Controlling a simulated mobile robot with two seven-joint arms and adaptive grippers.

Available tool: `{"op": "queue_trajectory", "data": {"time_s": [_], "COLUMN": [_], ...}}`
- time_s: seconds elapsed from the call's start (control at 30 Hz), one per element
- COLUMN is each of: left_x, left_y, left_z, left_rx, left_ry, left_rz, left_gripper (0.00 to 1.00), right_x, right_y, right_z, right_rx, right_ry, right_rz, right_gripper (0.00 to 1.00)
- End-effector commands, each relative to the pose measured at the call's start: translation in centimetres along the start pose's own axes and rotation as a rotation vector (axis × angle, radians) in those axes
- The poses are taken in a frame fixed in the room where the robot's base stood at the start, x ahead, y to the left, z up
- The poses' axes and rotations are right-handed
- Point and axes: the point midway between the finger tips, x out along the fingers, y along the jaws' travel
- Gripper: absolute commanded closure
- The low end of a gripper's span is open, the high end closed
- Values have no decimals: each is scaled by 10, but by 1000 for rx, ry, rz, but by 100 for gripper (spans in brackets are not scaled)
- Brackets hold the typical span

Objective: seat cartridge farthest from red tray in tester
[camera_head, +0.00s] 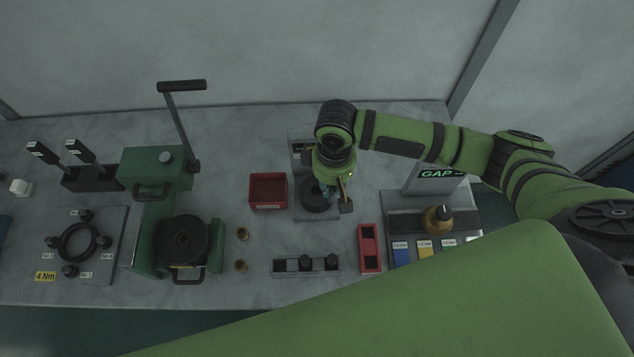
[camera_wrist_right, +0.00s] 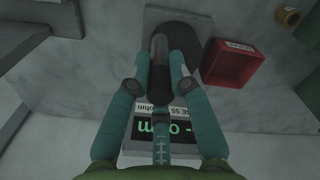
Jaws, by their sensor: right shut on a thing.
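My right gripper (camera_head: 330,188) is over the tester (camera_head: 318,211), a grey unit with a round black socket base. In the right wrist view its teal fingers (camera_wrist_right: 160,76) are shut on a dark cylindrical cartridge (camera_wrist_right: 159,52). The cartridge's far end overlaps the round black base (camera_wrist_right: 186,42); I cannot tell whether it is down in the socket. The tester's display (camera_wrist_right: 160,129) shows "- ohm" in green. The red tray (camera_head: 268,191) stands just left of the tester. A cartridge rack (camera_head: 291,273) in front holds dark cartridges in its middle and right places. My left gripper is out of view.
A narrow red holder (camera_head: 369,248) stands right of the rack. A gap gauge unit with a brass knob (camera_head: 437,219) is at the right. A green lever press (camera_head: 155,170) is at the left. Two small brass rings (camera_head: 242,233) lie between press and rack.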

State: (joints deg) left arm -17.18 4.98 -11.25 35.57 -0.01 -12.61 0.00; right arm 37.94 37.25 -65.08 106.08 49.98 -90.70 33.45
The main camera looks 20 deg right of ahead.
Motion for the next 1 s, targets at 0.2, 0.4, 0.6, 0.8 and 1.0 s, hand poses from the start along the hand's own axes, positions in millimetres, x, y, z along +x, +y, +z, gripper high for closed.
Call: {"op": "queue_trajectory", "data": {"time_s": [0.2,0.4,0.6,0.8,1.0], "left_x": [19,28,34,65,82], "left_y": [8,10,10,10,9], "left_z": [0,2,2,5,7], "left_rx": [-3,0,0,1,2], "left_ry": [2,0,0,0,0], "left_rz": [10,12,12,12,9], "left_gripper": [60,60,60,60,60], "right_x": [29,31,36,60,72], "right_y": [3,4,4,4,4], "right_z": [-39,-51,-51,-51,-52], "right_rx": [0,1,0,-1,0], "right_ry": [3,1,0,1,1], "right_rz": [1,1,0,1,1], "right_gripper": [100,100,100,100,100]}}
